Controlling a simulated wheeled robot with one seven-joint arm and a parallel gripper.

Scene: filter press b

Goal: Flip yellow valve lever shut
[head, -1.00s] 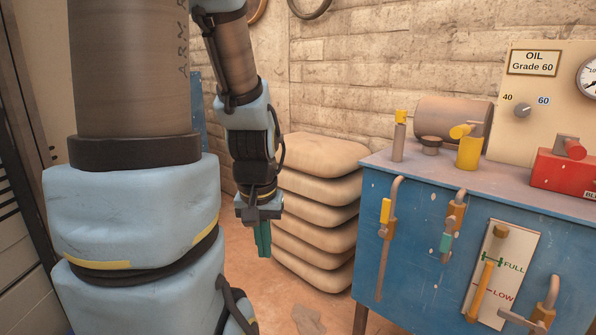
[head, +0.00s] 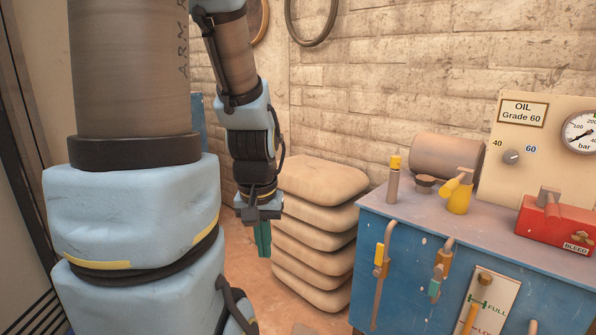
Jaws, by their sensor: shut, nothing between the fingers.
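My gripper (head: 262,238) hangs pointing down left of the blue cabinet, in front of the stacked sacks. Its green fingers are shut and empty, apart from every valve. On the cabinet front, the left pipe carries a small yellow lever (head: 379,254), which looks upright along the pipe. On the cabinet top stands a yellow fitting (head: 459,194) with a slanted yellow handle. I cannot tell for certain which yellow part is the valve lever.
The blue cabinet (head: 400,262) fills the lower right, with a red bleed block (head: 553,226), an oil panel with a gauge (head: 581,131), and a level plate (head: 489,305). Stacked sacks (head: 318,182) stand between my gripper and the wall. My arm blocks the left.

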